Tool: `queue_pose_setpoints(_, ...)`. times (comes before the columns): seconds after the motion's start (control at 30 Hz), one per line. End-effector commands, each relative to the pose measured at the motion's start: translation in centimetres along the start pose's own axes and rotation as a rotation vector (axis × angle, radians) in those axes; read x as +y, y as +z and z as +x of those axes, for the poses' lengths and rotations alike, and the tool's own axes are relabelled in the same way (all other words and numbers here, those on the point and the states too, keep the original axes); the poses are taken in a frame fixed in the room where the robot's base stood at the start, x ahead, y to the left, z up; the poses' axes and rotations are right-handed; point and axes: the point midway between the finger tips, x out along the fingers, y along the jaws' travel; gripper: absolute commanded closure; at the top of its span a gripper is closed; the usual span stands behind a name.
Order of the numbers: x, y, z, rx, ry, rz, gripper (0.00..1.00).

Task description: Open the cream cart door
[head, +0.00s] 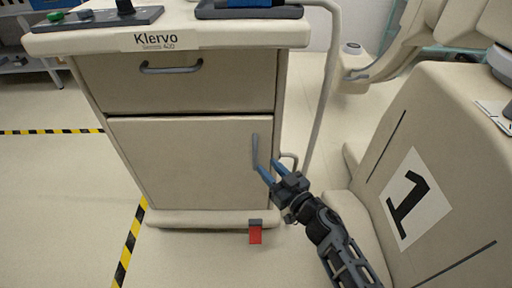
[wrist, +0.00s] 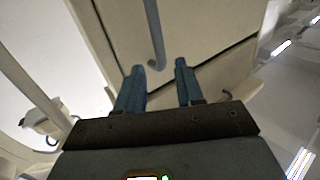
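The cream cart door (head: 185,160) is the lower front panel of the cart and looks shut. Its grey vertical bar handle (head: 255,150) is near the door's right edge. My gripper (head: 267,168) is at the lower end of this handle, coming from the lower right. In the wrist view my gripper (wrist: 159,70) has its two blue fingers apart. The handle (wrist: 154,35) ends just ahead of the fingertips, in line with the gap between them. I cannot tell whether a finger touches it. The door (wrist: 115,35) fills the middle of that view.
A drawer (head: 180,82) with a grey handle is above the door. A red tab (head: 255,234) sticks out at the cart's base. A covered cream unit marked 1 (head: 410,190) stands close on the right of my arm. Floor is clear on the left, with striped tape (head: 128,245).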

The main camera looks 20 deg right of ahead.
Motion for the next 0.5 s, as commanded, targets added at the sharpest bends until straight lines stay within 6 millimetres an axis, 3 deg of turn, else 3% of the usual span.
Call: queue_pose_setpoints(0.5, 0.0, 0.1, 6.7, 0.001, -0.002, -0.001, 0.63)
